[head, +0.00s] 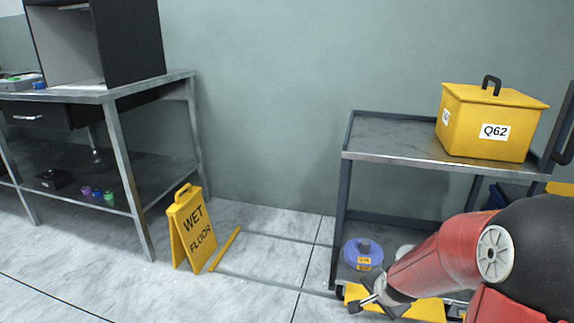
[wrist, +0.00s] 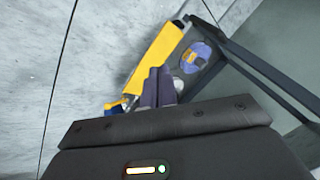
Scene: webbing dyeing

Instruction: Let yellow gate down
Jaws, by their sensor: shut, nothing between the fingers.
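A yellow panel (head: 425,310), which looks like the yellow gate, runs along the low front edge of the grey trolley, partly behind my arm. It also shows in the wrist view (wrist: 158,58) as a long yellow piece beside the trolley frame. I cannot tell whether it stands upright or lies flat. My gripper (head: 362,299) is low at the left end of the panel, in front of it in the head view. In the wrist view its fingers (wrist: 158,85) are together, close to the panel, with nothing between them. Whether they touch the panel is unclear.
The trolley (head: 345,215) carries a yellow Q62 box (head: 480,120) on top and a blue-purple round container (head: 363,253) low down. A yellow wet-floor sign (head: 192,228) and a yellow bar (head: 225,250) are on the floor left. A workbench (head: 150,90) stands further left. Floor between is mostly clear.

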